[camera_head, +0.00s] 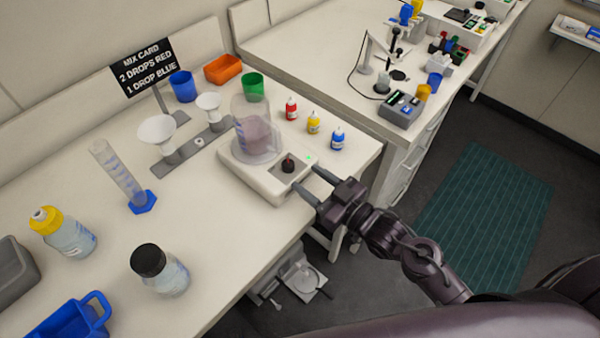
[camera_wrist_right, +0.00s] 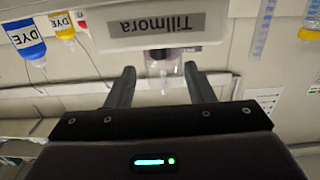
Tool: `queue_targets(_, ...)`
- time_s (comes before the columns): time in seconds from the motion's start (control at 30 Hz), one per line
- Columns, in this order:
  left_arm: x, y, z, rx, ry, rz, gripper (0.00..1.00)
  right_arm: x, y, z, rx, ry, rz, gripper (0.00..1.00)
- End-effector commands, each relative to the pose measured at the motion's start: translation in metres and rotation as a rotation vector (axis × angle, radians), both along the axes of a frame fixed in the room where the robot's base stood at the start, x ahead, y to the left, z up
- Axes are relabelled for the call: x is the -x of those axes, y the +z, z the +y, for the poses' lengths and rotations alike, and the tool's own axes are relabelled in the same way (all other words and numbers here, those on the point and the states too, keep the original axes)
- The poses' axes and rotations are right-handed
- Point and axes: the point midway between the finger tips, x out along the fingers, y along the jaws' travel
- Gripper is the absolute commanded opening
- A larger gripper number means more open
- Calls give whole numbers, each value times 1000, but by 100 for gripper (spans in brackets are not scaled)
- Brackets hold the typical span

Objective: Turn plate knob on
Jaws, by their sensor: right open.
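A white plate device (camera_head: 252,181) stands near the front edge of the bench, with a black knob (camera_head: 288,163) on a dark panel and a small green light beside it. A clear beaker (camera_head: 256,132) with pinkish contents stands on the plate. My right gripper (camera_head: 309,184) is open and empty, its two fingers pointing at the plate's knob side from the right, just short of it. In the right wrist view, which appears upside down, the plate's front (camera_wrist_right: 155,22) reads "Tillmora", and the dark knob (camera_wrist_right: 159,55) shows between the fingertips (camera_wrist_right: 159,68). My left gripper is out of view.
Red, yellow and blue dropper bottles (camera_head: 337,139) stand behind the plate. Two white funnels (camera_head: 157,130) on a grey stand, a measuring cylinder (camera_head: 118,174) and a black-capped bottle (camera_head: 160,270) are to the left. The bench edge (camera_head: 277,262) runs close to the plate.

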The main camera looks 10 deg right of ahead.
Motion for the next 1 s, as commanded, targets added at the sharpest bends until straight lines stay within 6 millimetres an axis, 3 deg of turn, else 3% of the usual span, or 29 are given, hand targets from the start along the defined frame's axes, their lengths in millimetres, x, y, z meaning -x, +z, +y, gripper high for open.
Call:
queue_targets(0.1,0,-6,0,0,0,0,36,15,-2,-9,2,0,2,48)
queue_targets(0.3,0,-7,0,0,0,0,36,25,0,-16,0,0,0,48)
queue_targets(1.0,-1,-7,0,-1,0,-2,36,25,0,-16,-1,0,-1,48)
